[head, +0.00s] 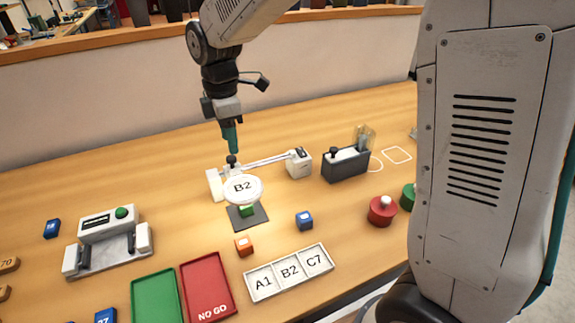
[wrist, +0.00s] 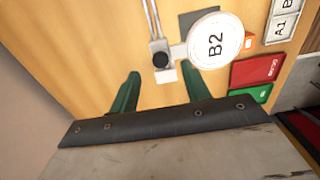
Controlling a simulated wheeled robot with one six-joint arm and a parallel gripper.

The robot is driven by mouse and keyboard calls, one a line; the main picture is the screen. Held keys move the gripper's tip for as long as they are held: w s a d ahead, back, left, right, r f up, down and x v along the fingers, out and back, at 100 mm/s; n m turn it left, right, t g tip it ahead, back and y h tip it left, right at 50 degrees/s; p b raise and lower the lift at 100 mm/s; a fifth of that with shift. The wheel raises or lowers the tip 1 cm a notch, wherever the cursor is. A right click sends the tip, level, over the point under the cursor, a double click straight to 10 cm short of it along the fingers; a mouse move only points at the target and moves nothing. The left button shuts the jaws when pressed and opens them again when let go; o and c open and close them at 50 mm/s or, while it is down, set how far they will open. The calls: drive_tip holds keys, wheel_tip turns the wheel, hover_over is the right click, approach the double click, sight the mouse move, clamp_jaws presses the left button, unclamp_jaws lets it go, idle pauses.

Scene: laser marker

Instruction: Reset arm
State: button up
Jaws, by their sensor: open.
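My gripper (head: 231,140) hangs over the table, just above a black knob (head: 232,160) on a white slider with a rail. In the wrist view my gripper's two green fingers (wrist: 160,72) are spread apart with nothing held between them. The knob (wrist: 160,60) shows beyond the fingertips; I cannot tell how small the height gap is. A white round plate marked B2 (head: 243,188) is attached to the slider, over a green block (head: 247,209) on a dark pad (head: 262,218). The plate also shows in the wrist view (wrist: 215,40).
An orange block (head: 244,246) and a blue block (head: 305,221) lie near the pad. A tray labelled A1, B2, C7 (head: 289,272), a red NO GO tray (head: 208,288) and a green tray (head: 157,298) are in front. A dark box (head: 346,165) and red button (head: 382,211) stand right.

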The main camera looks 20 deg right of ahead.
drive_tip(key=shift+r, duration=0.15)
idle(0.4)
drive_tip(key=shift+m, duration=0.5)
drive_tip(key=s+m, duration=0.1)
drive_tip(key=s+d+m, duration=0.1)
drive_tip(key=s+m, duration=0.1)
drive_tip(key=s+d+m+g, duration=0.1)
drive_tip(key=s, duration=0.1)
drive_tip(key=shift+f, duration=0.3)
drive_tip(key=s+d+r+m, duration=0.2)
drive_tip(key=s+d+m, duration=0.2)
drive_tip(key=s, duration=0.4)
drive_tip(key=s+d+r+m+t, duration=0.1)
drive_tip(key=s+d+m, duration=0.3)
drive_tip(key=s, duration=0.4)
drive_tip(key=s+d+r+m+t, duration=0.1)
drive_tip(key=s+d+r+m, duration=0.2)
drive_tip(key=s, duration=0.5)
drive_tip(key=shift+d+r+m, duration=0.35)
drive_tip(key=shift+d+m, duration=0.4)
drive_tip(key=shift+m, duration=0.25)
